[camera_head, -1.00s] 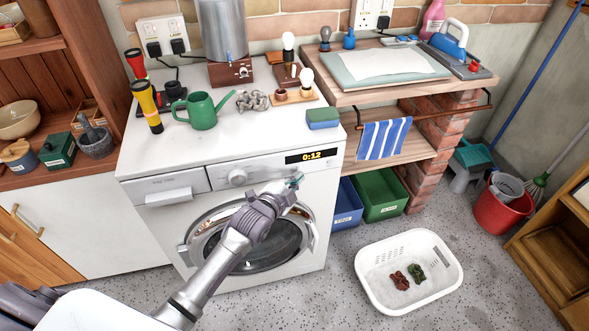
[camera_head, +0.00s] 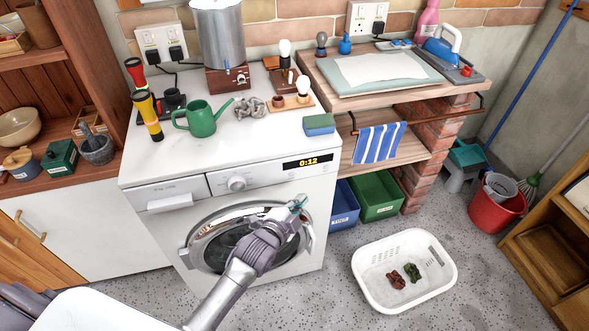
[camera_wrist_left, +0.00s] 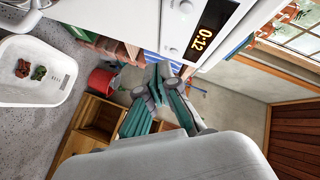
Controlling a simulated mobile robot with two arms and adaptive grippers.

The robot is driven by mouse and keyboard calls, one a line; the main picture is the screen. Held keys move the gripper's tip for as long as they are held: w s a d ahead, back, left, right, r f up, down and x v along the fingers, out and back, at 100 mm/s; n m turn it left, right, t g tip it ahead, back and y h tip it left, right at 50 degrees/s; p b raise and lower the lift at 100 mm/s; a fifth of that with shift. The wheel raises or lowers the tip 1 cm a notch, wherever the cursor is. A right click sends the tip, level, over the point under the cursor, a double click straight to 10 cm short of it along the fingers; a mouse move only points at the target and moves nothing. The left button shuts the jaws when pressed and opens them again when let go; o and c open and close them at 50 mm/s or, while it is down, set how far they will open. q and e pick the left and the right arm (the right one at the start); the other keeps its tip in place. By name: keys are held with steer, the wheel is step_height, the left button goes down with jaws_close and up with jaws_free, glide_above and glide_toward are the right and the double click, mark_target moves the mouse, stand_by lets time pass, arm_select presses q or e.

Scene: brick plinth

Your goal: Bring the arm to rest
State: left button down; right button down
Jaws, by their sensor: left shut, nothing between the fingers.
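My left arm comes in from the lower left in the head view. Its gripper (camera_head: 299,205) is shut and empty, in front of the washing machine (camera_head: 190,191) near the right side of its round door. In the left wrist view the teal-padded fingers (camera_wrist_left: 168,80) are together with nothing between them. My right gripper is in neither view.
A white laundry basket (camera_head: 440,287) with a brown and a green item stands on the floor to the right. A red bucket (camera_head: 490,214) stands farther right. A green watering can (camera_head: 201,120) and other items crowd the machine's top. Floor around the basket is clear.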

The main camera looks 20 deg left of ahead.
arm_select(q)
steer(key=s+a+f+n+g, duration=0.1)
steer(key=s+f+n+g, duration=0.1)
steer(key=s+f, duration=0.55)
steer(key=s+a+f+n+g+y, duration=0.1)
steer(key=s+f+n+g, duration=0.2)
steer(key=f, duration=0.8)
steer(key=s+a+f+n+g, duration=0.1)
steer(key=s+a+f+g, duration=0.1)
steer(key=s+f, duration=0.6)
steer(key=s+a+f+n+g, duration=0.1)
steer(key=s+f, duration=0.4)
steer(key=s, duration=0.5)
steer(key=s+a+f+n+g+y+p, duration=0.1)
steer(key=s+f+n+g, duration=0.1)
steer(key=s, duration=0.7)
steer(key=s+a+f+n+g, duration=0.1)
steer(key=s+f+n+g, duration=0.1)
steer(key=s+f+g, duration=0.2)
steer(key=s+f, duration=0.3)
steer(key=s, duration=0.3)
steer(key=shift+s+a+f+y, duration=0.3)
steer(key=shift+s+a, duration=0.05)
